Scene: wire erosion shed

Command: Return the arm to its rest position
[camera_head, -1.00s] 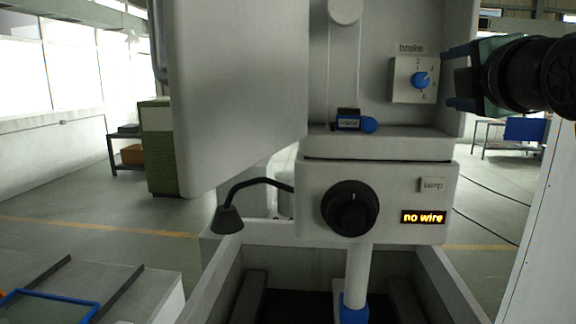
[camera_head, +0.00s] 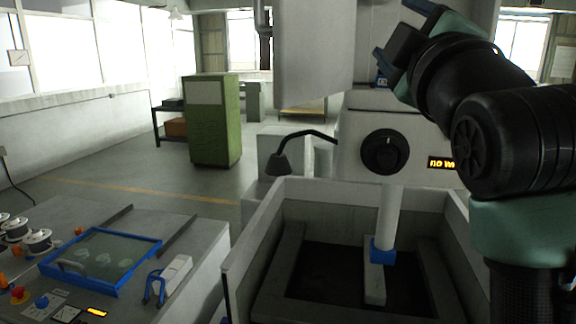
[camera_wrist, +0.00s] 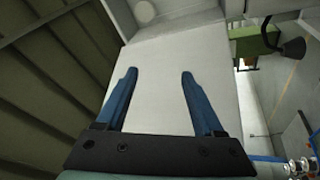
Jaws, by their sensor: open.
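My gripper (camera_head: 400,42) is raised at the upper right in the head view, in front of the grey machine head. Its two blue fingers (camera_wrist: 152,92) stand well apart in the wrist view, with nothing between them. Behind them the wrist view shows a pale grey machine panel (camera_wrist: 155,60). My arm comes in from the right edge of the head view and covers part of the machine's front. The brake knob and part of the amber display (camera_head: 441,163) are hidden behind it.
The machine's open tank (camera_head: 236,262) lies below, with a white column with a blue foot inside. A black knob (camera_head: 385,152) and a lamp on a bent stalk (camera_head: 279,165) are close by. A bench with a blue-framed tray (camera_head: 157,247) is at left. A green cabinet (camera_head: 214,120) stands behind.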

